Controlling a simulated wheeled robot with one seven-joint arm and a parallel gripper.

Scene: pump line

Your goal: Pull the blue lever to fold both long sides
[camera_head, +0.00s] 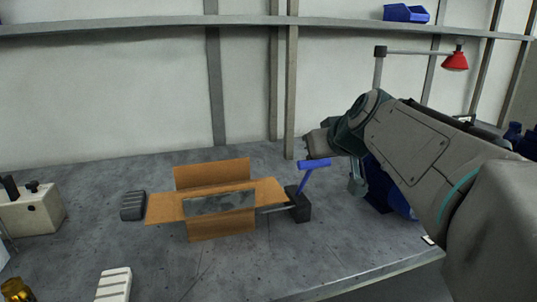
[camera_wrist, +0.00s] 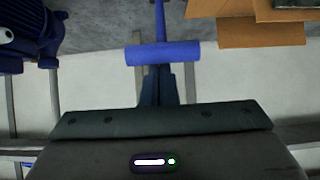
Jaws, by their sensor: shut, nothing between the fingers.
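The blue lever (camera_head: 303,181) rises from a dark base on the table, with a blue crossbar handle at its top. The handle also shows in the wrist view (camera_wrist: 163,53), just beyond my fingertips. My gripper (camera_head: 312,147) is shut and empty beside the handle; I cannot tell whether it touches it. The gripper's fingers also show in the wrist view (camera_wrist: 160,86). An open cardboard box (camera_head: 210,174) lies left of the lever. Its far and near long flaps stand out, and its left and right flaps are spread. A grey metallic surface (camera_head: 219,203) shows in its middle.
A dark grey ribbed block (camera_head: 132,206) lies left of the box. A white block (camera_head: 114,284) and a beige machine (camera_head: 30,209) are farther left. A blue pump (camera_head: 386,185) stands right of the lever, behind my arm. Bare table lies in front of the box.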

